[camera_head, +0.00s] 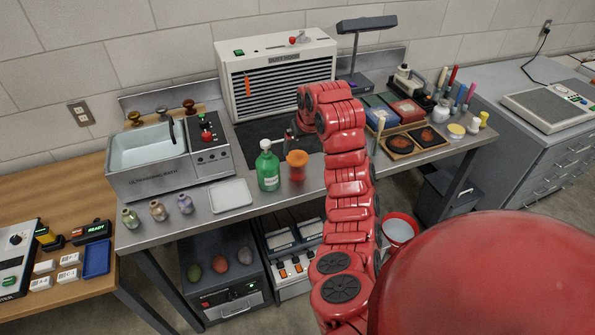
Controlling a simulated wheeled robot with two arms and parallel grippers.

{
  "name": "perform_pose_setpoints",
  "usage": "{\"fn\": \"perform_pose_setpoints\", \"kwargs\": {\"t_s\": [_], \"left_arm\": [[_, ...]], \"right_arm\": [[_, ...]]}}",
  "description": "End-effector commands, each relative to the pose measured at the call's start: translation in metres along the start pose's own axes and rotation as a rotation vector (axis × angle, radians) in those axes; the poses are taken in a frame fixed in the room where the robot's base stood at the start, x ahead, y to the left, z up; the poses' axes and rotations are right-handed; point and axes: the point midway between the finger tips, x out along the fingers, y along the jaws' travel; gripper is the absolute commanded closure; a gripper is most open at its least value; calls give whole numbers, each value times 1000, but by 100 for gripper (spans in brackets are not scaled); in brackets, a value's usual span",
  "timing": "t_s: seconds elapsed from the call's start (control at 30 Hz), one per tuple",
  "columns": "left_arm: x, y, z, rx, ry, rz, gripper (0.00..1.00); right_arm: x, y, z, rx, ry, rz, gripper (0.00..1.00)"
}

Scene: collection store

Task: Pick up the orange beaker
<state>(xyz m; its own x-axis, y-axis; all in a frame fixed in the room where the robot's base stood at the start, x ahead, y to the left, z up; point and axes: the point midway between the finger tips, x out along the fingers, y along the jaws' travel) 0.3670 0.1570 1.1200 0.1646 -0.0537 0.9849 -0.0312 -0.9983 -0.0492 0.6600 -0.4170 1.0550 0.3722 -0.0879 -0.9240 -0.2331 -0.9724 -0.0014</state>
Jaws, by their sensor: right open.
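The orange beaker (297,166) stands upright on the steel bench, just right of a green bottle (268,170). My right arm reaches over the bench from the bottom right. Its gripper (291,136) is small in the view, behind and above the beaker, near the dark mat. The gripper is open, and it looks apart from the beaker. The wrist hides part of the gripper. My left gripper does not show.
A white tray (231,195) and several small bottles (157,210) are near the bench's front edge. A sink (147,146) stands at left, a vented white unit (280,75) behind. Right of my arm are wooden trays (399,145) and crowded jars. Bare steel lies between the white tray and green bottle.

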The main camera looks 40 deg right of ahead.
Motion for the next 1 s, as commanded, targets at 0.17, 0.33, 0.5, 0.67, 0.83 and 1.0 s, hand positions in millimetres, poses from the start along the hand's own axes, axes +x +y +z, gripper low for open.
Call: {"fn": "perform_pose_setpoints", "kwargs": {"t_s": [0.17,0.33,0.5,0.67,0.83,1.0], "left_arm": [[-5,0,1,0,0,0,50],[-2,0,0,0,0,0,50],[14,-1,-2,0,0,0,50],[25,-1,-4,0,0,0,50],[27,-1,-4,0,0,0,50],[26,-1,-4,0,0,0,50]], "right_arm": [[20,0,0,1,0,0,0],[25,0,0,-1,-1,0,0],[40,-1,0,-1,-6,-1,0],[63,-1,0,1,-5,-3,0],[75,0,0,-1,1,2,0],[75,0,0,-1,2,2,4]]}}
